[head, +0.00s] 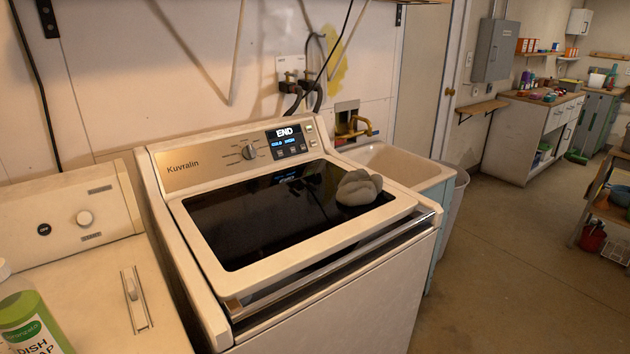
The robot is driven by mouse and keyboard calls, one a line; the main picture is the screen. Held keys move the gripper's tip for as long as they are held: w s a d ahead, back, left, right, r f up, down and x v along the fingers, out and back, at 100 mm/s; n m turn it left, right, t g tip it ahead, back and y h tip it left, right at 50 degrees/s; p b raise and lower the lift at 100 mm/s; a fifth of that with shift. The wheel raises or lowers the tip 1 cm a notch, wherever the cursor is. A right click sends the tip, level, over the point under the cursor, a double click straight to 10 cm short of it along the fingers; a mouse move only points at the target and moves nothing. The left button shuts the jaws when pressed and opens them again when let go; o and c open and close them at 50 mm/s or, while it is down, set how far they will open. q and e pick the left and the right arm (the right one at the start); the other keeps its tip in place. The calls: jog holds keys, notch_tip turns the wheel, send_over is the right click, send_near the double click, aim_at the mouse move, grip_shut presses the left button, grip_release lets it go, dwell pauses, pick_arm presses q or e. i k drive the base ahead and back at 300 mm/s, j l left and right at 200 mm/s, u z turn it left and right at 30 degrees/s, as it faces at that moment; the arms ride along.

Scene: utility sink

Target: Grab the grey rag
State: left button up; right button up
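A crumpled grey rag (358,188) lies in a heap on the dark glass lid (265,220) of the washing machine, near the lid's right side. It is fully in view and nothing touches it from above. Neither of my grippers shows in the head view.
The washer's control panel (240,150) rises behind the lid. A utility sink (405,168) with a brass faucet (354,126) stands to the right. A dish soap bottle (28,318) stands at the lower left on another appliance (85,265). Open floor (500,260) lies at the right.

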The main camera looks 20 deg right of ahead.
aim_at(357, 188)
jog(key=l+z, duration=0.25)
jog(key=l, duration=0.4)
jog(key=l+z, duration=0.3)
jog(key=l, duration=0.35)
jog(key=k, duration=0.05)
